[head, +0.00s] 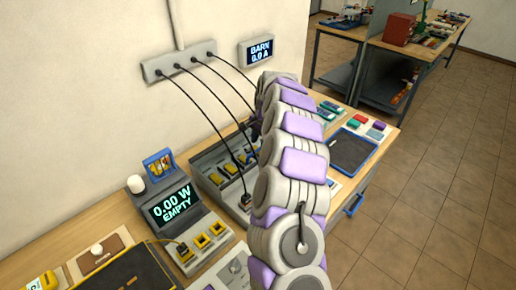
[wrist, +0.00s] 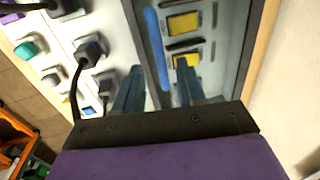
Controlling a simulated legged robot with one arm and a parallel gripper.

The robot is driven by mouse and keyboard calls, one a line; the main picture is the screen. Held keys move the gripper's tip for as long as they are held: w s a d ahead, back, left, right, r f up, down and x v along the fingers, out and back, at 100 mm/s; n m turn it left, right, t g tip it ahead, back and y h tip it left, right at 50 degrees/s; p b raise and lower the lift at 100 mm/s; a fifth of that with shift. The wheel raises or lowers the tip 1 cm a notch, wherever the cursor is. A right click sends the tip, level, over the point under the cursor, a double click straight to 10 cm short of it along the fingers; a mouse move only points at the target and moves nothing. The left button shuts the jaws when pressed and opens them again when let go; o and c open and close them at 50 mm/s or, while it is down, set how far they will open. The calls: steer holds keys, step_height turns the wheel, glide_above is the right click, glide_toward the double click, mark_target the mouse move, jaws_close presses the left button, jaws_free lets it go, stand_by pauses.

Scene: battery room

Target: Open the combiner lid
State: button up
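The combiner (head: 207,180) is a grey box with yellow parts inside, against the wall in the head view; my arm hides its right side. In the wrist view its dark-edged recess (wrist: 237,45) shows yellow blocks (wrist: 184,22), and a long blue bar (wrist: 154,40), which looks like the lid's handle, runs along the near edge. The lid panel itself is not clear; it may be see-through. My gripper (wrist: 158,78) is open and empty, its two teal fingers apart on either side of the bar's line. I cannot tell whether they touch it. The head view hides the fingers.
Black cables (head: 205,100) hang from a wall strip (head: 180,62) to plugs beside the combiner. A meter reading "0.00 W EMPTY" (head: 170,206) stands at left. A dark tray (head: 352,150) and coloured blocks lie at right. Open tiled floor (head: 430,170) lies beyond.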

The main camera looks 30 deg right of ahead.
mark_target(258, 150)
steer(key=shift+w+a+f, duration=0.1)
steer(key=shift+w+f, duration=0.1)
steer(key=shift+f, duration=0.65)
steer(key=shift+w+f, duration=0.15)
steer(key=shift+f, duration=0.65)
steer(key=shift+c, duration=0.5)
jaws_close()
